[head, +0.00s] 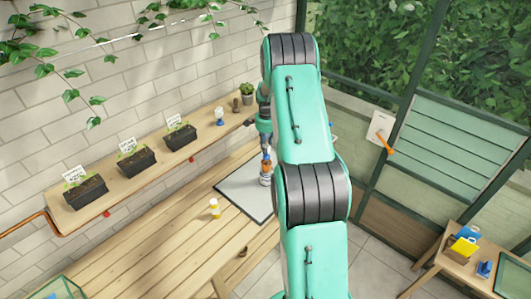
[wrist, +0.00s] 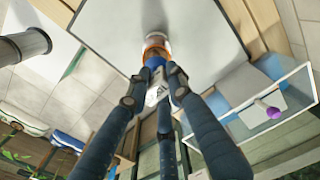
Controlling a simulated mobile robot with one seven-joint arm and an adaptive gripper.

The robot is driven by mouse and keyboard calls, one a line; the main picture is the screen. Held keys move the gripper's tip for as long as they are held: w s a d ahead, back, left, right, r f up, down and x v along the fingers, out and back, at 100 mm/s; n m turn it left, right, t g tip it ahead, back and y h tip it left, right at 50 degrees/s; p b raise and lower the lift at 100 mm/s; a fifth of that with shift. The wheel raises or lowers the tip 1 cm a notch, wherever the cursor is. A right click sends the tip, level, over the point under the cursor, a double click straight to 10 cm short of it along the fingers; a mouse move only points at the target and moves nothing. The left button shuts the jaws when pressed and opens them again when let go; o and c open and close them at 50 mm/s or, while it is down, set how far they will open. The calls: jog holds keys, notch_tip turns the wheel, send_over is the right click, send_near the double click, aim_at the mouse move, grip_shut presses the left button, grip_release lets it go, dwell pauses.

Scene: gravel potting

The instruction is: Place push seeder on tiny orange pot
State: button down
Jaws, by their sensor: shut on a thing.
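My gripper (wrist: 163,78) is shut on a small white-and-blue item (wrist: 156,62), which looks like the push seeder. In the head view, my gripper (head: 266,146) points down over the grey mat (head: 233,191) on the bench. Directly beyond the held item is an orange band with a pale part (wrist: 156,42), seemingly the tiny orange pot; it also shows in the head view as a small orange patch (head: 265,166) above a pale base. I cannot tell whether the held item touches it. My fingers and arm hide part of both.
A small yellow-and-white item (head: 214,208) stands on the bench left of the mat. A blue-and-white item (head: 220,118) stands on the back shelf with several dark planters (head: 137,162). A side table (head: 455,258) is at the right. The front bench planks are clear.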

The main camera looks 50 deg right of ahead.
jog(key=shift+f, duration=1.7)
jog(key=shift+f, duration=0.1)
jog(key=c, duration=1.6)
grip_release()
jog(key=shift+o, duration=0.2)
jog(key=r, duration=1.2)
jog(key=shift+s+r+b, duration=0.1)
jog(key=shift+s+b, duration=0.1)
jog(key=shift+b, duration=0.15)
jog(key=shift+a, duration=0.1)
